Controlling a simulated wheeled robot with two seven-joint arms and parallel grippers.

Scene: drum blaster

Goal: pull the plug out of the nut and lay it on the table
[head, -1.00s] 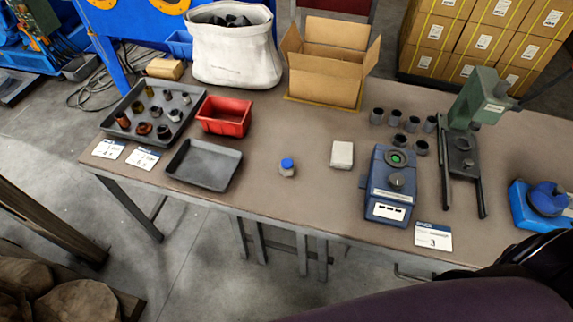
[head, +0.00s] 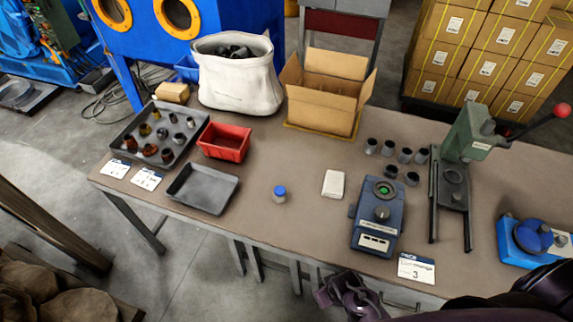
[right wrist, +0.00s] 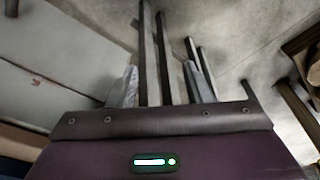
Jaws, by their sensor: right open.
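Several small brown, brass and dark grey fittings stand in a dark grey tray (head: 128,143) at the table's far left. They are too small for me to tell which is the nut with the plug. My right gripper (head: 347,296) is at the table's front edge in the head view, far from that tray. In the right wrist view my right gripper (right wrist: 165,84) is open, with nothing between its fingers. My left gripper is not in view.
The brown table (head: 300,235) has free room in front around a blue-capped jar (head: 280,196) and white block (head: 334,184). A red bin (head: 224,142), empty grey tray (head: 202,188), blue device (head: 378,220) and green press (head: 466,135) stand on it.

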